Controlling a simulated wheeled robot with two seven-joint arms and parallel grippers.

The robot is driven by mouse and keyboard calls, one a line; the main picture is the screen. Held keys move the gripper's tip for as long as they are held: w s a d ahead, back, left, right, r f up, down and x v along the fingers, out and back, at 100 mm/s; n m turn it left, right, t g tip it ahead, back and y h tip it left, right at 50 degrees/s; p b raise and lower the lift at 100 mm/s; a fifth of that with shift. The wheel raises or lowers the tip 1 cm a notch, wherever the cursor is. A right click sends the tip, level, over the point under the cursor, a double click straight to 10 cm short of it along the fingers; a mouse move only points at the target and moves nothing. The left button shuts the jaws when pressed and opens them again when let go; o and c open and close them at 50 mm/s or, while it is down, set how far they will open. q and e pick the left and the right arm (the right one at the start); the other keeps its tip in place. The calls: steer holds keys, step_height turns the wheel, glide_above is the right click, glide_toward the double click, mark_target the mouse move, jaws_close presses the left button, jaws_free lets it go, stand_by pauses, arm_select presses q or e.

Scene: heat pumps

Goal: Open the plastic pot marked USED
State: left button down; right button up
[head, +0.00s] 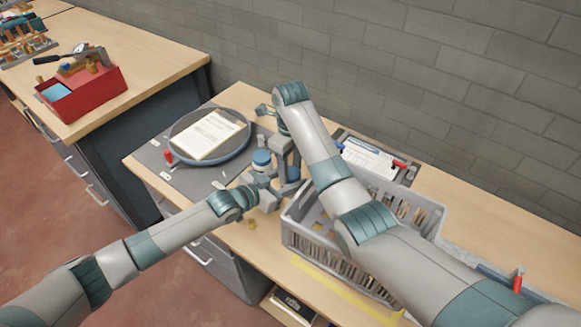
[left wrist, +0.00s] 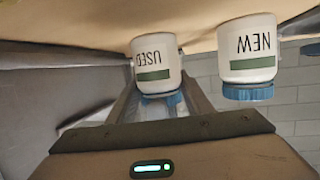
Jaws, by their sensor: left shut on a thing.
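The white USED pot (left wrist: 156,62) has a green band and a blue lid (left wrist: 164,104); it appears upside down in the left wrist view, between my left fingers. In the head view it is mostly hidden by my arms, with a bit of blue showing (head: 292,173). My left gripper (head: 283,188) is shut on this pot, low over the bench. My right gripper (head: 284,158) points down from above, close to the pot; its fingertips are hidden, and I cannot tell whether it touches the lid. The matching NEW pot (left wrist: 252,52) stands beside it, blue-lidded in the head view (head: 261,160).
A grey slotted basket (head: 300,235) stands to the right under my right arm. A clipboard (head: 368,158) lies behind it.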

steer(key=shift+n, duration=1.7)
steer(key=o, duration=1.2)
steer(key=shift+r, duration=0.1)
steer(key=shift+r, duration=2.2)
steer(key=shift+r, duration=0.1)
steer(key=shift+c, duration=0.4)
